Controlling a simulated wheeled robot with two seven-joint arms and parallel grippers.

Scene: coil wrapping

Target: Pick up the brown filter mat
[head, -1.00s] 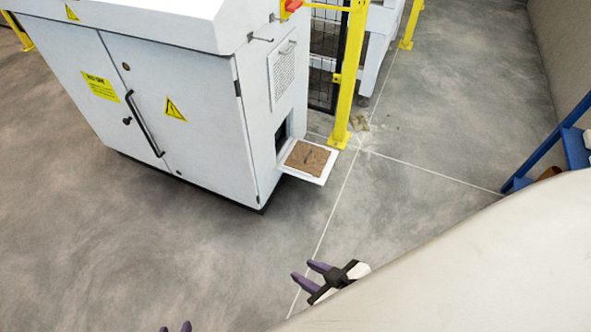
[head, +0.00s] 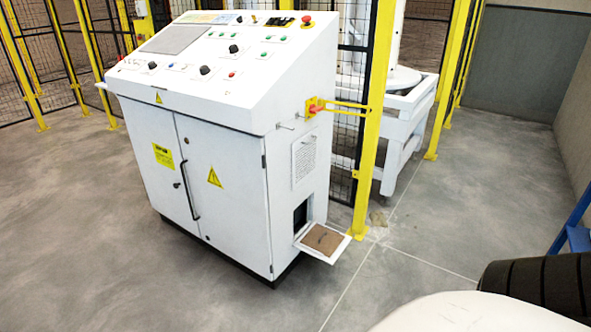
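The brown filter mat (head: 322,239) lies flat on a white flap (head: 338,253) that is folded down from the side of a white control cabinet (head: 220,190). A small dark handle or mark shows on the mat. Above the flap, a dark square opening (head: 300,215) shows in the cabinet's side. Neither of my grippers is in the head view now, so their state is hidden.
A yellow post (head: 374,125) of the mesh fence stands just right of the flap. A white frame (head: 400,135) stands behind it. A blue rack (head: 575,235) is at the right edge. The grey floor (head: 130,265) in front is clear.

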